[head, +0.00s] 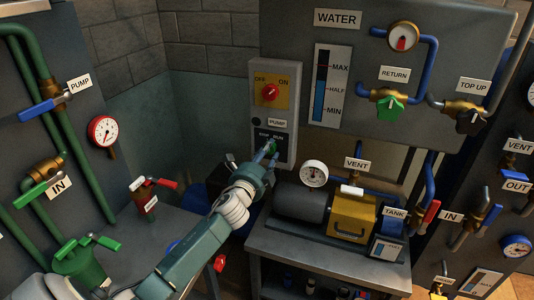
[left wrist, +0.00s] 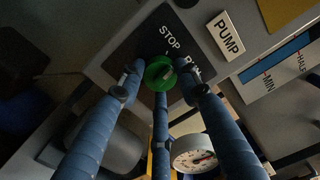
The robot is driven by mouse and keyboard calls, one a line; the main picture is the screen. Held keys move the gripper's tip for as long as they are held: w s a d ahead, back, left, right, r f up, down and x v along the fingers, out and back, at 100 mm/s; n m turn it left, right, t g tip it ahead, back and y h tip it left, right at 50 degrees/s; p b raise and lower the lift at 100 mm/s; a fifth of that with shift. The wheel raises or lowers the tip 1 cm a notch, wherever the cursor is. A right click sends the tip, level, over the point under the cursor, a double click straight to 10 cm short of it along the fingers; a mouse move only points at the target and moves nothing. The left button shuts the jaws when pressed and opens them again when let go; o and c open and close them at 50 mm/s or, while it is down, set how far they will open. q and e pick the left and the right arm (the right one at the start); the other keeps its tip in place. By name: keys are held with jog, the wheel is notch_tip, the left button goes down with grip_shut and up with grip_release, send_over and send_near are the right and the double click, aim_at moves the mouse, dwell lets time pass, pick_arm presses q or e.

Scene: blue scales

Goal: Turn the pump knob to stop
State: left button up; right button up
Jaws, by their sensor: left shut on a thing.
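The green pump knob (head: 271,147) sits on a dark plate with STOP and RUN lettering, low on the grey control box (head: 286,148). In the left wrist view the knob (left wrist: 160,75) lies between my blue fingers, below the word STOP, with RUN partly covered at its right. A pale mark shows on its face; I cannot tell which word it points to. My left gripper (head: 264,154) is shut on the knob; it also shows in the left wrist view (left wrist: 160,82). My right gripper is out of view.
A red OFF/ON switch (head: 270,92) is above on the same box. The pump unit (head: 325,211) with a gauge (head: 314,173) stands on a grey bench just below and right of my gripper.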

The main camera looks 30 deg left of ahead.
pick_arm(q)
jog(key=shift+d+n, duration=0.2)
jog(key=shift+n, duration=1.8)
jog(key=shift+r, duration=0.1)
jog(key=o, duration=1.1)
jog(key=shift+d, duration=0.1)
jog(key=shift+s, duration=0.3)
jog(key=v, duration=1.1)
jog(key=shift+s, duration=0.15)
